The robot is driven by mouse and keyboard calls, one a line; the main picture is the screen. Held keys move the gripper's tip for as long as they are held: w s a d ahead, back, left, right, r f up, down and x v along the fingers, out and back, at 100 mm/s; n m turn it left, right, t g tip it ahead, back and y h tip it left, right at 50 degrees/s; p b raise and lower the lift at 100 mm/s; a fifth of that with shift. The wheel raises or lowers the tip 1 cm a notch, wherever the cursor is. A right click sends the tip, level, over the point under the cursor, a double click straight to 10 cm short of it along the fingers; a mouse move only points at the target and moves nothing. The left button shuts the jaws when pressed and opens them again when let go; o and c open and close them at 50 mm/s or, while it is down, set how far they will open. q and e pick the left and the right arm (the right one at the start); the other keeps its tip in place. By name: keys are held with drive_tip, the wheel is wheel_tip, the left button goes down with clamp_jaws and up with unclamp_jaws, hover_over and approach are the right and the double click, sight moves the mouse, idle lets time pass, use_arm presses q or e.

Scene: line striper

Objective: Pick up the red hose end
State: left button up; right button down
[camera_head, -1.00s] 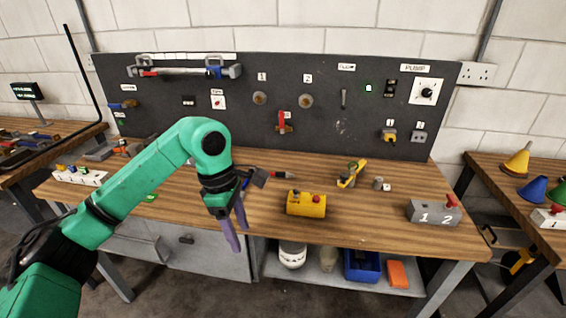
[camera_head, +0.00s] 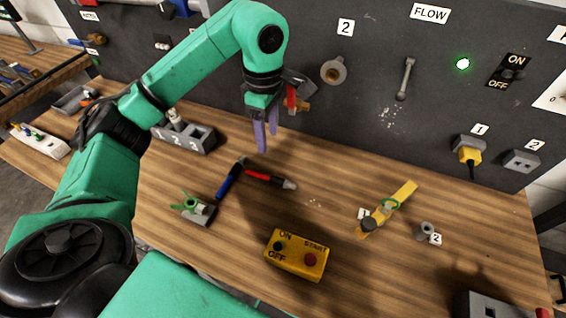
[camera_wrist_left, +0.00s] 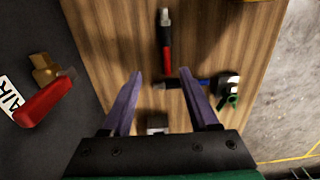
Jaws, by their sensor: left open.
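The red hose end (camera_head: 264,178) lies on the wooden bench, with a metal tip at its right end and a dark end at its left. It also shows in the left wrist view (camera_wrist_left: 166,56), beyond the fingertips. A blue hose piece (camera_head: 229,181) lies at an angle beside its dark end. My left gripper (camera_head: 266,142) is open and empty, pointing down above and behind the red hose. In the left wrist view, its purple fingers (camera_wrist_left: 160,73) are apart with nothing between them. My right gripper is out of view.
A yellow button box (camera_head: 297,256) stands in front of the hoses. A clamp with green handles (camera_head: 193,207) is at left, a numbered grey block (camera_head: 188,138) behind. The dark panel (camera_head: 370,110) rises at the back. Bare wood lies right of the hoses.

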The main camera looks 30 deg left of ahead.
use_arm(q)
drive_tip(key=p, duration=0.2)
hover_over(270, 177)
wheel_tip(270, 177, down, 6)
drive_tip(key=r, duration=0.1)
wheel_tip(270, 177, down, 7)
drive_tip(key=p, duration=0.2)
drive_tip(key=shift+d+f+p, duration=0.1)
drive_tip(key=shift+f+p, duration=0.1)
drive_tip(key=shift+p, duration=0.2)
drive_tip(key=shift+f, duration=0.45)
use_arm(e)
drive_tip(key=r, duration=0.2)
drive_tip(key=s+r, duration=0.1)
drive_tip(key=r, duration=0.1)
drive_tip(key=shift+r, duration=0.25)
use_arm(q)
clamp_jaws()
